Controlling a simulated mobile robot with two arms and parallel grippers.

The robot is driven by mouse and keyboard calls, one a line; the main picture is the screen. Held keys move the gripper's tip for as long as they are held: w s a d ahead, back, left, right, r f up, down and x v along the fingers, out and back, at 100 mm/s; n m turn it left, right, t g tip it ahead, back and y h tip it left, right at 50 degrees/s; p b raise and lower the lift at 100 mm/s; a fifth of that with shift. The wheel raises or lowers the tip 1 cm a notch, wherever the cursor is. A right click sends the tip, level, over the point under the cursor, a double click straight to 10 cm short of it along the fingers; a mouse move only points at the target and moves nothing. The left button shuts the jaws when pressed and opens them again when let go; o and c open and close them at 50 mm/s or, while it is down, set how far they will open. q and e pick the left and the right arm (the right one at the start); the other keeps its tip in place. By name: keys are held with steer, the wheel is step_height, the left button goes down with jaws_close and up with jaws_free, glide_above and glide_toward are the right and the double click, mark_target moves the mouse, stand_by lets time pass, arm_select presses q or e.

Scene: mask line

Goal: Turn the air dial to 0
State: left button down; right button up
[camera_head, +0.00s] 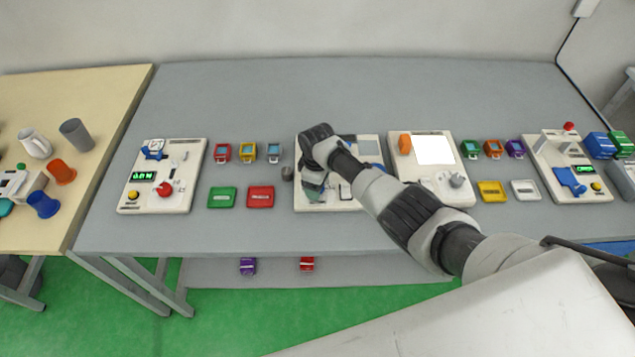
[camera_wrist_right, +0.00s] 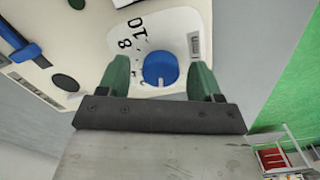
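The air dial appears to be the round blue knob (camera_wrist_right: 160,69) on a cream panel in the right wrist view. It sits on a white scale with black digits, among them an 8 and what looks like a 10. A small pale mark shows at the knob's lower edge. My right gripper (camera_wrist_right: 158,74) is open, its two green fingers on either side of the knob with a gap on each side. In the head view my right gripper (camera_head: 314,192) is over the centre panel (camera_head: 367,143), and my arm hides the knob. My left gripper is out of view.
A blue lever (camera_wrist_right: 26,52) and dark round buttons are on the same panel in the wrist view. Another panel (camera_head: 427,133) stands close to the right.

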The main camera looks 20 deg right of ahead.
step_height(320, 180, up, 11)
stand_by(0.7)
steer(key=shift+f, duration=0.15)
